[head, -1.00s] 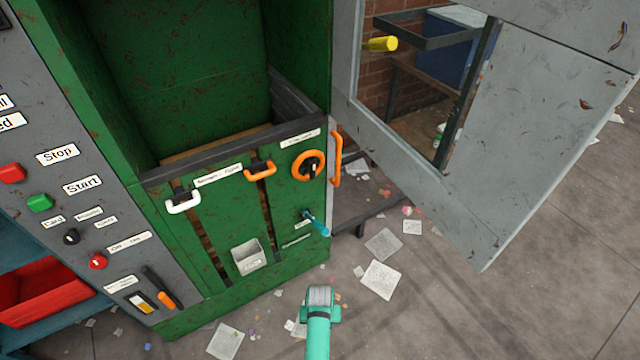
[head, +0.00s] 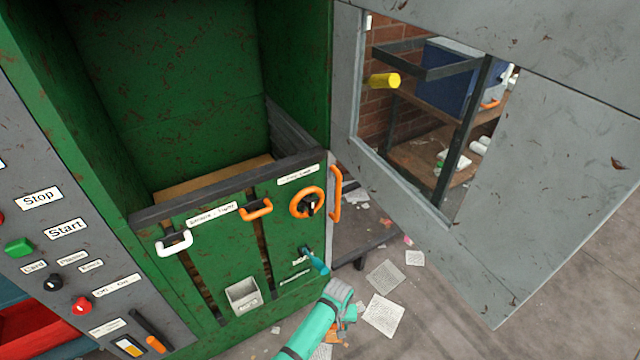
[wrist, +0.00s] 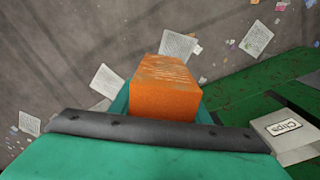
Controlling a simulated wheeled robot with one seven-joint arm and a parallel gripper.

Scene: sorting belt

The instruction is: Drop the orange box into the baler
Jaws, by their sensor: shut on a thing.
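The orange box (wrist: 165,92) is held in my gripper, and its worn top end shows in the wrist view past the dark wrist edge. In the head view only small orange patches of the box (head: 350,314) show beside my gripper (head: 338,304), at bottom centre. My gripper is shut on it; the fingers are mostly hidden by the wrist. The green baler (head: 215,235) stands left of and beyond my gripper. Its upper chamber is open at the front above a dark rim, with a brown surface inside. My gripper is outside it, in front of the lower panel's right side.
The baler's grey door (head: 545,190) with a window hangs open at the right. Handles, an orange wheel (head: 308,203), a teal lever (head: 315,262) and a clips holder (head: 243,295) project from the front. A control panel (head: 60,250) stands left. Papers litter the floor.

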